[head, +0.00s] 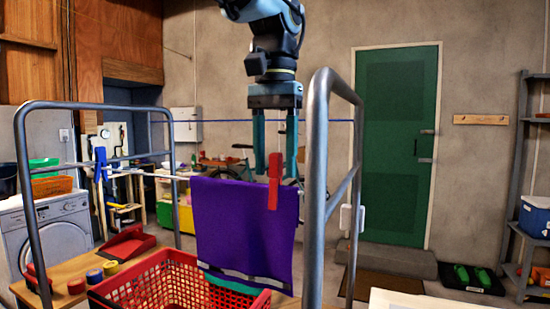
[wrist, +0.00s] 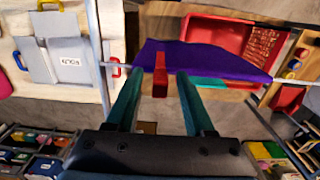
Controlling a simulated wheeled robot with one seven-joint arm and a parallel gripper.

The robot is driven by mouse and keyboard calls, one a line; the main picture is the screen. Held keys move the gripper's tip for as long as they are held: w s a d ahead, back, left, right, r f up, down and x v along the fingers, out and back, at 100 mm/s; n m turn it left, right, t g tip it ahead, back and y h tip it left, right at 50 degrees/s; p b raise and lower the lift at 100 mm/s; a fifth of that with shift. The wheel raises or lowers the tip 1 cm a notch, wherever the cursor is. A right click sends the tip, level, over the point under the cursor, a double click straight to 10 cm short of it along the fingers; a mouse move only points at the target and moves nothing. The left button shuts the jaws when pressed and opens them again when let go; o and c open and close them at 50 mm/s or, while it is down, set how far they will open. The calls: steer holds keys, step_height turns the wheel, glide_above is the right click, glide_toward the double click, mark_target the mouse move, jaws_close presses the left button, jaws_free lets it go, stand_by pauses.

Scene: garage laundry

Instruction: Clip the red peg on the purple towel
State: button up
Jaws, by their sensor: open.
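The purple towel (head: 240,225) hangs over a thin rail between the metal frames. It also shows in the wrist view (wrist: 215,60). The red peg (head: 273,185) stands upright at the towel's top edge, near its right end, with its lower part in front of the cloth. My gripper (head: 275,168) is above it, pointing down, with its fingers apart on either side of the peg's upper part. In the wrist view the peg (wrist: 160,76) lies between the open fingertips, with gaps visible on both sides. How the peg's jaws sit on the cloth is partly hidden.
A blue peg (head: 100,164) is on the rail at the left. A red basket (head: 160,284) stands on the wooden table below the towel. The right metal frame (head: 318,190) rises close to my gripper. A blue line (head: 225,121) runs behind the fingers.

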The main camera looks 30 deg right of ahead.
steer(key=shift+r, duration=0.1)
step_height(320, 180, up, 11)
steer(key=shift+f+b, duration=0.2)
steer(key=shift+b, duration=0.1)
